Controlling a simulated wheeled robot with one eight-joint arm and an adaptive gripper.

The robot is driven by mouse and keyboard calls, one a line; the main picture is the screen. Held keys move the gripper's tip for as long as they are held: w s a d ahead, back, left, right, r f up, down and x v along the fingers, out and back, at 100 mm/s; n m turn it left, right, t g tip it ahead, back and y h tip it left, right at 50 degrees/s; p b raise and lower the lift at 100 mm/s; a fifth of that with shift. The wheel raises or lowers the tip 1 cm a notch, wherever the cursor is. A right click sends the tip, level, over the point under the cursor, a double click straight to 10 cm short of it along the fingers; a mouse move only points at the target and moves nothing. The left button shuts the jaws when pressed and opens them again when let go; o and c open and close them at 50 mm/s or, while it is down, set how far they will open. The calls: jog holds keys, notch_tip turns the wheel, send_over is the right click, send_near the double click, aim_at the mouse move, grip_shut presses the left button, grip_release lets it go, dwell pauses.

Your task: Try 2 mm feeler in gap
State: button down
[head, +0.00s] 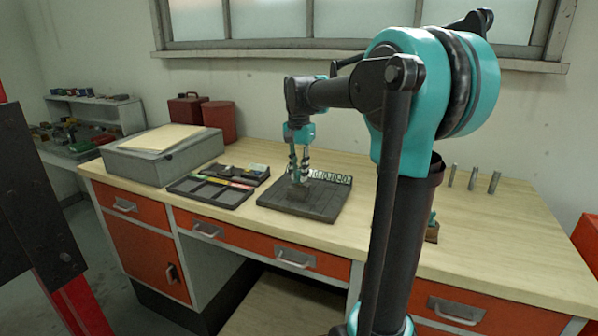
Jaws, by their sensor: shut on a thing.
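My gripper (299,175) points down over the dark mat (337,203) on the workbench. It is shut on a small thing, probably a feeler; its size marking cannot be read. A low dark grey block (316,205) lies on the mat just below and in front of the fingers. Whether the held thing touches the block, and any gap there, is too small to tell. A row of pale marked pieces (333,178) lies along the mat's back edge. A black tray (217,193) left of the mat holds thin coloured strips (228,183).
Several metal pins (472,179) stand at the back right. The wooden benchtop (520,245) is clear at the front right. My arm hides part of the bench.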

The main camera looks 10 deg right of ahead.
jog(key=shift+f, duration=0.55)
dwell(0.6)
jog(key=shift+r, duration=0.35)
dwell(0.7)
jog(key=shift+r, duration=0.35)
jog(key=shift+r, duration=0.3)
jog(key=shift+r, duration=0.35)
jog(key=shift+r, duration=0.35)
jog(key=shift+r, duration=0.3)
jog(key=shift+r, duration=0.1)
jog(key=shift+r, duration=2.45)
